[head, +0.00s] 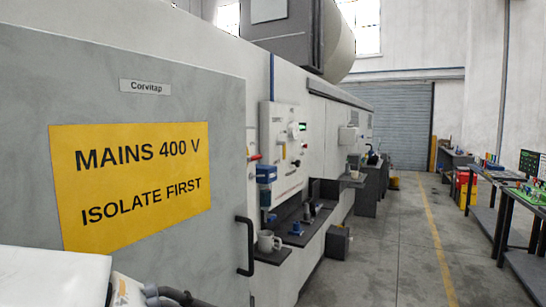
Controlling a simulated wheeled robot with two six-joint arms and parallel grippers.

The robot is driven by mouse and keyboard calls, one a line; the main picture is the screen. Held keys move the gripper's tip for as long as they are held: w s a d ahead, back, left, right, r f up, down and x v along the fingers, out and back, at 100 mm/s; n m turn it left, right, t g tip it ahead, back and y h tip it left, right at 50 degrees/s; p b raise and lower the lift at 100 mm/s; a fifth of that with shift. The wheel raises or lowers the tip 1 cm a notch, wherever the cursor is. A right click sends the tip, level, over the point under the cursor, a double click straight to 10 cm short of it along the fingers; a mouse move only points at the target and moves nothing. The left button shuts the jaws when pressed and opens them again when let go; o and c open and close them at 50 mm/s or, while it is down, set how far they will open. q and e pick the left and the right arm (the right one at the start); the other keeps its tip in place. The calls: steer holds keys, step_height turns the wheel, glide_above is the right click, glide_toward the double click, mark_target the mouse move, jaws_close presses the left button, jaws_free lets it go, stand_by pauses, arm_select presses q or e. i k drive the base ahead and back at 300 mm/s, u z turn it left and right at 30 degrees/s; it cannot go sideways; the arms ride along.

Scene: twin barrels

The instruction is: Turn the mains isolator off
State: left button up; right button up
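A grey cabinet door (225,120) fills the left of the head view. It bears a yellow sign (135,180) reading "MAINS 400 V ISOLATE FIRST", a small "Corvitap" label (145,87) and a black handle (244,246) at its right edge. I cannot tell whether the door is shut or ajar. A small red part (255,157) shows just beyond the door's edge; I cannot tell whether it is the isolator. No isolator is clearly visible. White and dark parts, probably my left arm, show at the lower left. Neither gripper's fingertips are in view.
Beyond the door, a white control panel (284,165) has knobs and a green display. A blue device (266,174) hangs beside it. A grey mug (268,241) stands on a dark shelf (273,256). A bench (505,200) stands at right. The aisle floor (395,245) is clear.

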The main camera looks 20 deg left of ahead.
mark_target(249, 159)
steer(key=i, duration=0.45)
steer(key=u, duration=0.75)
steer(key=k, duration=0.65)
steer(key=z, duration=0.55)
steer(key=i, duration=0.55)
steer(key=z, duration=0.55)
steer(key=i, duration=1.3)
steer(key=u, duration=0.65)
